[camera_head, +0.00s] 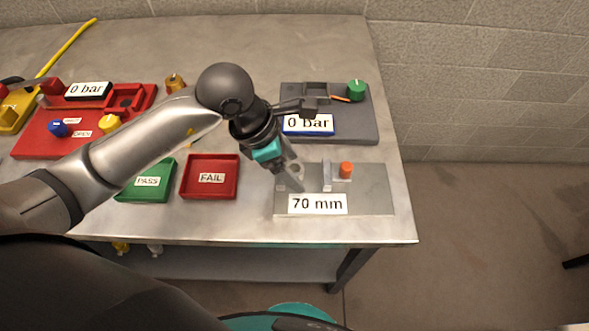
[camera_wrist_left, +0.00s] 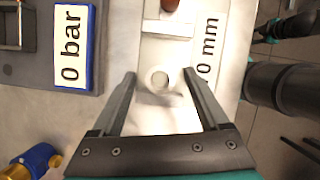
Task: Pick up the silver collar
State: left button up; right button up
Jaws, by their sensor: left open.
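The silver collar (camera_wrist_left: 159,77) shows in the wrist view as a small pale ring on the grey gauge plate marked 70 mm (camera_head: 375,203). In the head view the collar (camera_head: 297,169) is partly hidden by my left gripper (camera_head: 291,178). My left gripper also shows in the wrist view (camera_wrist_left: 162,74), open, with one finger on each side of the collar. A gap shows between the collar and each finger. I cannot tell the fingertips' exact height above the plate. My right gripper is not clearly in view.
An orange knob (camera_head: 346,169) and an upright bracket (camera_head: 327,177) stand on the plate. Behind is a dark fixture with a 0 bar display (camera_head: 308,124) and green knob (camera_head: 356,89). Red FAIL (camera_head: 211,192) and green PASS (camera_head: 150,192) trays lie to the left.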

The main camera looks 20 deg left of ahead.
pick_arm(q)
grip_shut()
dwell(0.5)
